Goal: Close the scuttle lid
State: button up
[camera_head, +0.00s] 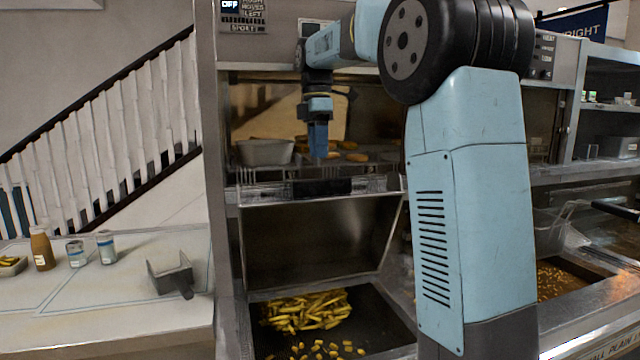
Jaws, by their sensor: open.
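The scuttle (384,325) is the metal well at the lower middle of the range, with chips (310,310) lying in it. Its lid (315,238) appears to be the wide metal panel standing up behind the well, so the lid is open. A dark strip (318,188) runs along its top edge. My gripper (318,153) hangs pointing down above that top edge, apart from it as far as I can tell. It is open with nothing seen in it.
A heated cabinet behind my gripper holds a metal tub (265,152) and fried pieces (356,157). On the left counter (110,310) stand a brown bottle (41,250), two jars and a metal scoop (169,273). A fryer pan (565,278) lies at right.

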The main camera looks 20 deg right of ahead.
aim_at(320, 182)
jog(key=f, duration=0.6)
jog(key=s+f, duration=0.1)
jog(key=f, duration=0.2)
jog(key=shift+c, duration=0.4)
grip_shut()
